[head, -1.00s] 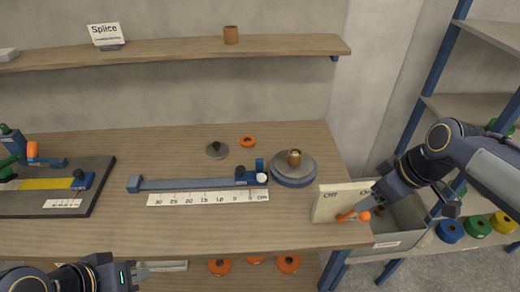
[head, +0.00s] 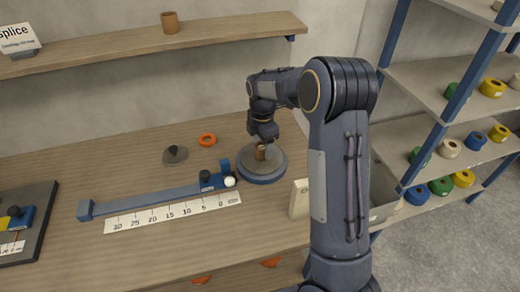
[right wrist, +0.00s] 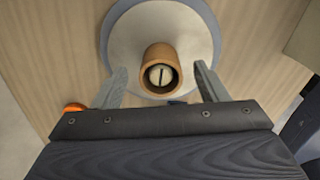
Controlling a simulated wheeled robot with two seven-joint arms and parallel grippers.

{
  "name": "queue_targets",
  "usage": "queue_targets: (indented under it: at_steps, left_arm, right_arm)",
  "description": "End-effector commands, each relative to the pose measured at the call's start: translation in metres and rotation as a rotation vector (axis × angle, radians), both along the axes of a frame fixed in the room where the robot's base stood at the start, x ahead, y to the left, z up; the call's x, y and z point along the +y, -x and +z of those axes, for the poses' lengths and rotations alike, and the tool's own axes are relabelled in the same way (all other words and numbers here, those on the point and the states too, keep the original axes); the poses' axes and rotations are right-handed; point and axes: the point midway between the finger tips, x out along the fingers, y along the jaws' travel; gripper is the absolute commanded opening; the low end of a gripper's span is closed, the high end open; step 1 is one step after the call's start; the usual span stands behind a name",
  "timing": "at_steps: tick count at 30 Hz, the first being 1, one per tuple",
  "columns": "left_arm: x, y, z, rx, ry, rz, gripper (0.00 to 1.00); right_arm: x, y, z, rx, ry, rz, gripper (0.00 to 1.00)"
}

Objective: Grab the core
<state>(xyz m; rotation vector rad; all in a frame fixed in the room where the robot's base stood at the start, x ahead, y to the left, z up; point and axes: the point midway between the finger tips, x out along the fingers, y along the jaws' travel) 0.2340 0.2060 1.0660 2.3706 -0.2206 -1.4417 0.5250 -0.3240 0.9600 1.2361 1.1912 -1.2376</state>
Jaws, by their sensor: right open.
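A brown ring-shaped core (head: 260,153) stands upright on a round grey turntable with a blue base (head: 264,175), near the right end of the table. In the right wrist view the core (right wrist: 148,68) sits around a pale slotted spindle. My right gripper (head: 265,137) is over the turntable, close to the core. Its two fingers are spread, one on each side of the core, with gaps between them and its wall. Another brown core (head: 170,22) stands on the upper shelf. My left gripper is out of view.
A blue slide (head: 145,197) with a white scale (head: 172,212) lies left of the turntable. A grey knobbed disc (head: 175,156) and an orange ring (head: 207,139) lie behind it. A pale box (head: 299,198) stands to the right, partly hidden by my arm.

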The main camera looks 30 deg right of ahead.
Motion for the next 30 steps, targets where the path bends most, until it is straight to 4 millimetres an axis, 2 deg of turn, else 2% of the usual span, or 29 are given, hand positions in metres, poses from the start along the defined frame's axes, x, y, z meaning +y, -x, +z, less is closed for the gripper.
queue_targets:
  at_steps: [3, 6, 13, 24, 30]
  left_arm:
    - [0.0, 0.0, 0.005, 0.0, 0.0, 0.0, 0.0]
    - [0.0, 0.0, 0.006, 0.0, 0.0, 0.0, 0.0]
    - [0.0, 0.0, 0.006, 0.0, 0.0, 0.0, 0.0]
    - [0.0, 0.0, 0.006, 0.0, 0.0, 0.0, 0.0]
    - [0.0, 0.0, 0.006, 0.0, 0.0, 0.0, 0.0]
  right_arm:
    - [0.0, 0.001, -0.017, 0.004, 0.0, 0.0, 0.67]
    - [0.0, 0.0, -0.024, 0.002, 0.0, -0.001, 0.67]
    - [0.0, 0.0, -0.026, -0.001, -0.001, -0.002, 0.67]
    - [0.0, 0.0, -0.026, -0.001, -0.001, -0.002, 0.19]
    - [0.0, 0.0, -0.026, -0.001, -0.001, -0.002, 0.19]
